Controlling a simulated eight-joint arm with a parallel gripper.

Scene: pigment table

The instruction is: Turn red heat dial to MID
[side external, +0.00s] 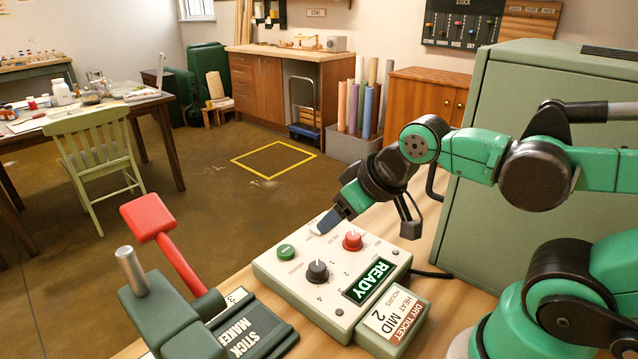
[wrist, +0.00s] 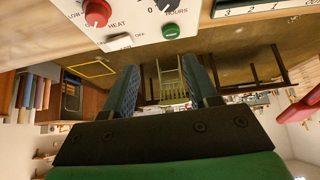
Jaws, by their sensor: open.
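The red heat dial (side external: 352,240) is a round knob on the sloped top of a cream control box (side external: 267,265). In the wrist view the red dial (wrist: 97,13) sits at the upper left, above the word HEAT. I cannot tell which mark its pointer faces. My gripper (side external: 324,223) is at the box's far edge, left of the red dial in the side view and apart from it. In the wrist view its two fingers (wrist: 162,76) are spread with nothing between them.
The box also carries a black hours dial (side external: 317,270), a green button (side external: 285,251), a lit READY display (side external: 368,280) and an on/off switch (wrist: 125,41). A ticket (side external: 393,316) reads heat MID, hours 2. A stick maker (side external: 240,330) with a red lever (side external: 168,240) stands left.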

